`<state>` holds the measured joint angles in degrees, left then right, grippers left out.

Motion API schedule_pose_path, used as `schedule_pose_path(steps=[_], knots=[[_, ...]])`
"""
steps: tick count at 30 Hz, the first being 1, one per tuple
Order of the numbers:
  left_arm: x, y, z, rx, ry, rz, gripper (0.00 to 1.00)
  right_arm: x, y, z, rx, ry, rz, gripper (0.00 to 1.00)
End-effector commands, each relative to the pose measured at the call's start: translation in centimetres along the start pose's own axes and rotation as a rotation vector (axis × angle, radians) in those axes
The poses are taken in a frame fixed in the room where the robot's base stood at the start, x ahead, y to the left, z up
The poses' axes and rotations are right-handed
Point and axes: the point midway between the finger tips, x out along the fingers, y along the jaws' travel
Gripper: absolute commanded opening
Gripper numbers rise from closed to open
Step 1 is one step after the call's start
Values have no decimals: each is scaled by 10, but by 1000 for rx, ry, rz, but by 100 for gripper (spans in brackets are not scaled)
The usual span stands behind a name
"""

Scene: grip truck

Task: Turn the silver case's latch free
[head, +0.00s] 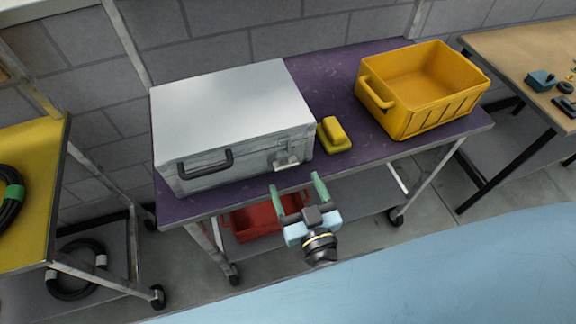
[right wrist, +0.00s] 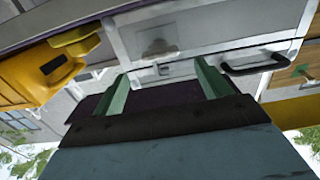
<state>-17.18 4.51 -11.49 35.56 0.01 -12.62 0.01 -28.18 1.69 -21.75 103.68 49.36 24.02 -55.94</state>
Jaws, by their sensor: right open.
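The silver case (head: 235,115) stands shut on the purple top of a cart. Its black handle (head: 207,165) is on the front face. The latch (head: 287,162) is at the right of that face; it also shows in the right wrist view (right wrist: 163,69), small and pale. My right gripper (head: 298,188) is open and empty, in front of the case and a little below the latch. Its green fingers (right wrist: 160,85) point toward the case front and appear apart from it. My left gripper is not in view.
A yellow crate (head: 396,122) and a small yellow object (head: 335,134) stand right of the case on the purple cart top (head: 335,85). A red bin (head: 252,221) sits on the lower shelf. A yellow-topped cart (head: 40,225) is at left, a wooden table (head: 520,60) at right.

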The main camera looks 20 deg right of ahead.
Motion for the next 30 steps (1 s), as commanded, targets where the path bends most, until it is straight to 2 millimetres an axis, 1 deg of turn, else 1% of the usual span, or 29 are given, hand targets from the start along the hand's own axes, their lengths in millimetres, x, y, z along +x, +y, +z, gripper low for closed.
schedule_pose_path(steps=[1, 3, 6, 9, 14, 21, 22, 23, 30], knots=[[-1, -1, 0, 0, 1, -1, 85, 12, 0, -1, 1, 3, 0, 76], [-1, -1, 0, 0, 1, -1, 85, 25, 0, -1, 2, 3, 0, 76], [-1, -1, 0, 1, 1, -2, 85, 40, 0, 0, 0, 1, 0, 76], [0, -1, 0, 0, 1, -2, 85, 50, 0, 0, -1, 0, 0, 76], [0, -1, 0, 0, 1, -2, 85, 58, 0, 0, 0, -1, 0, 76], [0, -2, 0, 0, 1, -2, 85, 59, 0, 0, 0, -2, -1, 76], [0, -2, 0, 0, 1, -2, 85, 59, 0, 0, 0, -2, -1, 75], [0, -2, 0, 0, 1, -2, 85, 59, 0, 0, 0, -2, -1, 71], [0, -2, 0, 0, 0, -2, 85, 58, 0, 0, 0, -1, -1, 40]])
